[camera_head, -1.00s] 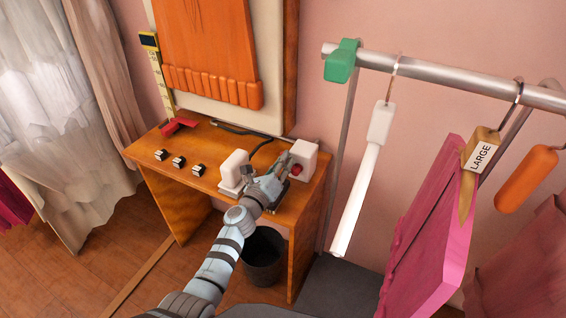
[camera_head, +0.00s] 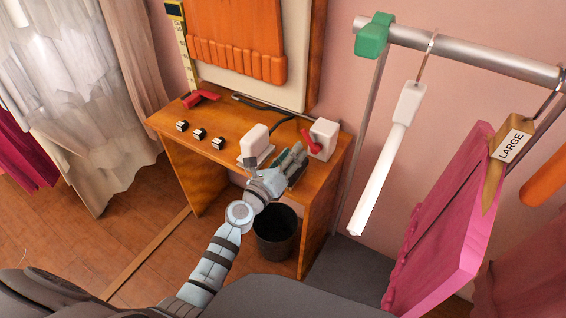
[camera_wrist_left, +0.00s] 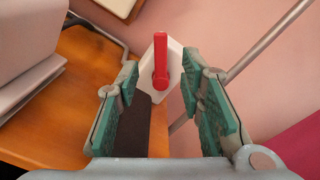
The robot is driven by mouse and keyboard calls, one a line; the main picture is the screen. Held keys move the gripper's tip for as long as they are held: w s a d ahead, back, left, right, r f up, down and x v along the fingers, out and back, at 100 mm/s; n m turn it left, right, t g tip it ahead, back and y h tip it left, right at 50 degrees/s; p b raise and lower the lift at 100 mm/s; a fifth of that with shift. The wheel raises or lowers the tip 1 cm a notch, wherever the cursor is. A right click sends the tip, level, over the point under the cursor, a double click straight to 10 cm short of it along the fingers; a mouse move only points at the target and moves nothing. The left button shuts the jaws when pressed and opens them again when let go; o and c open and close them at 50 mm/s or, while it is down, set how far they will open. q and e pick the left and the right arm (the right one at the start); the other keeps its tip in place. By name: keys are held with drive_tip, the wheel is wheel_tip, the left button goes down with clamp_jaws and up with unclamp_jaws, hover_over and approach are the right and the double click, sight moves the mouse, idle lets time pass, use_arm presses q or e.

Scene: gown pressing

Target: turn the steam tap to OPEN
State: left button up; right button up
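The steam tap is a white block (camera_head: 325,136) with a red lever (camera_head: 309,140), at the right end of the wooden table. In the left wrist view, the red lever (camera_wrist_left: 160,62) points up on a white plate (camera_wrist_left: 175,68). No OPEN marking is readable. My left gripper (camera_head: 293,153) is just in front of the tap. In the left wrist view, its green-padded fingers (camera_wrist_left: 160,78) are spread apart with nothing between the pads. The lever shows beyond the gap, apparently clear of the fingers. My right gripper is not in view.
A white block (camera_head: 255,140) stands left of the gripper on the table (camera_head: 217,118). Several small dark knobs (camera_head: 200,133) and a red object (camera_head: 203,97) lie farther left. A dark bin (camera_head: 276,232) is below. A metal rail (camera_head: 470,52) with hanging items is at right.

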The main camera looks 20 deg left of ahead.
use_arm(q)
drive_tip(key=s, duration=0.2)
drive_tip(key=s+a, duration=0.1)
drive_tip(key=s, duration=0.2)
drive_tip(key=shift+s, duration=0.15)
